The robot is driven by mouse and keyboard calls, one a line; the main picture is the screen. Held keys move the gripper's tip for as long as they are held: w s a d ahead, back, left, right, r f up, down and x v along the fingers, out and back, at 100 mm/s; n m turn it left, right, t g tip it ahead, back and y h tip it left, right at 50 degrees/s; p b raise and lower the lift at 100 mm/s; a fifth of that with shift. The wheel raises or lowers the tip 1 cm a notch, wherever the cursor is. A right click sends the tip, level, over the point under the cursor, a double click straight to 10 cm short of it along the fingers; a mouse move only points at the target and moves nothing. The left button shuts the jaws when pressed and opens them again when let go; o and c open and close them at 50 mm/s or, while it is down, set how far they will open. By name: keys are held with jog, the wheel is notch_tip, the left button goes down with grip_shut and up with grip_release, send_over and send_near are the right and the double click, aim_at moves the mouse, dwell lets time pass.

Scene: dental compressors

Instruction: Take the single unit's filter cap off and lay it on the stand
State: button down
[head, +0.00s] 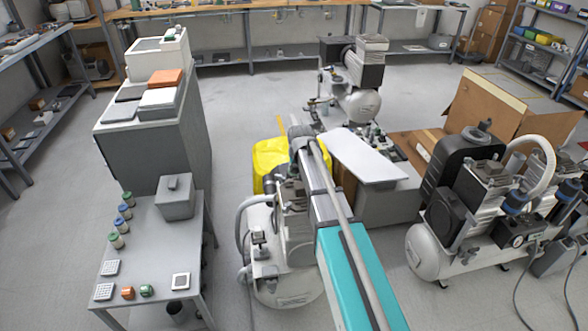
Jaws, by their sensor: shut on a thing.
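A compressor (290,287) with a pale tank stands in the middle foreground, partly behind my arm; it looks like the single unit. My gripper (287,180) is over its upper part, seen only in part beside and behind my own arm. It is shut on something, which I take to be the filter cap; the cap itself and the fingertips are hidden. A low grey table (150,235), probably the stand, is at the left. It bears a grey box (175,197), green and blue capped jars (122,211), small pale tiles and an orange and a green piece.
A yellow item (268,158) and a white-topped bench (365,158) are close to my arm. A larger compressor (480,200) and a cardboard box (500,100) are at the right. Another compressor (355,75) stands behind. Tall grey cabinet (150,145) at left. Bare floor lies between.

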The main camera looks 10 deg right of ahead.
jog(key=shift+r, duration=0.1)
jog(key=shift+r+p, duration=0.9)
jog(key=shift+p, duration=0.05)
jog(key=s+d+r+p, duration=0.7)
jog(key=d+r+p, duration=0.4)
jog(key=d, duration=0.1)
dwell(0.7)
